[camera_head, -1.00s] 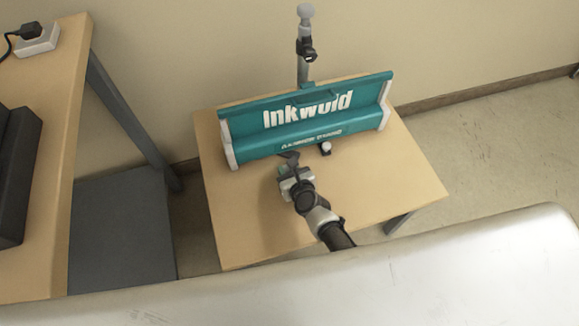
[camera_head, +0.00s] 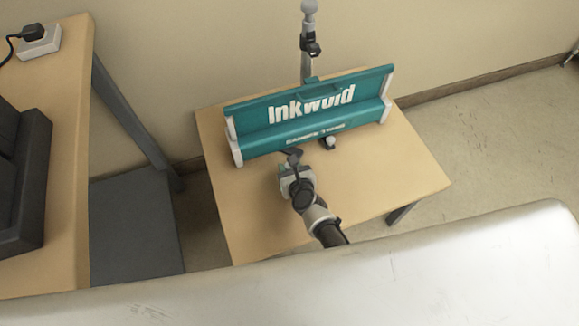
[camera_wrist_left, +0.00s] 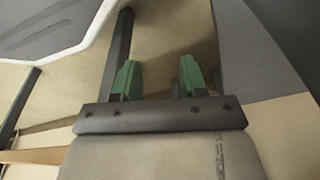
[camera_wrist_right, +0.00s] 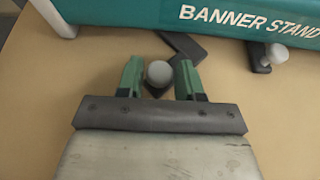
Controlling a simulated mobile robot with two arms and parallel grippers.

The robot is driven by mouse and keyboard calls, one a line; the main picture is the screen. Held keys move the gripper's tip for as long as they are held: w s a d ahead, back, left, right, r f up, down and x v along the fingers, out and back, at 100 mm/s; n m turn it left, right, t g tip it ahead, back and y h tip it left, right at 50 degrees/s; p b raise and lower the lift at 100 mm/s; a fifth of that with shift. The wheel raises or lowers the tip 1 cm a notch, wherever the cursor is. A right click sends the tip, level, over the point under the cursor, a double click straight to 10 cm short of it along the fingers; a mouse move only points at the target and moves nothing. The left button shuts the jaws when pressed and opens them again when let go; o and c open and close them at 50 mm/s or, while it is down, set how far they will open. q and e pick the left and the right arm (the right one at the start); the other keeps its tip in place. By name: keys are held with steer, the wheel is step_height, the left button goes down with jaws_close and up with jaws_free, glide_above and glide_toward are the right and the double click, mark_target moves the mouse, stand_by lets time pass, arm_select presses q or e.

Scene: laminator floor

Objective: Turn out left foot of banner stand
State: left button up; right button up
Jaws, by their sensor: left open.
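The teal banner stand (camera_head: 300,135) with white end caps lies along the back of a small wooden table. Its left foot (camera_wrist_right: 186,46) is a dark bar at the stand's front edge, reaching out toward my right gripper. A grey round knob (camera_wrist_right: 160,73) on it sits between the fingertips of my right gripper (camera_wrist_right: 160,80), which look close against its sides. In the head view the right gripper (camera_head: 294,165) covers much of this foot. The other foot (camera_wrist_right: 262,62), with a pale knob, shows further right. My left gripper (camera_wrist_left: 160,80) is open and empty, away from the stand.
The small wooden table (camera_head: 400,180) has bare room in front of the stand. A pole (camera_head: 306,60) with a round top stands behind it. At left, another table (camera_head: 72,180) holds a dark device (camera_head: 22,170) and a white socket block (camera_head: 40,42).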

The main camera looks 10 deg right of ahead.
steer(key=shift+o, duration=1.1)
steer(key=shift+s+r, duration=0.2)
steer(key=shift+s, duration=0.15)
steer(key=p+v, duration=0.2)
steer(key=v, duration=0.2)
steer(key=shift+s, duration=0.15)
steer(key=s, duration=0.3)
steer(key=s+d+b, duration=0.1)
steer(key=s, duration=0.6)
steer(key=shift+s+d+f, duration=0.1)
steer(key=shift+s+d, duration=0.15)
steer(key=shift+d, duration=0.15)
arm_select(q)
steer(key=shift+s+f, duration=0.5)
steer(key=shift+f, duration=0.1)
arm_select(e)
steer(key=shift+s+d, duration=0.1)
steer(key=shift+s, duration=0.6)
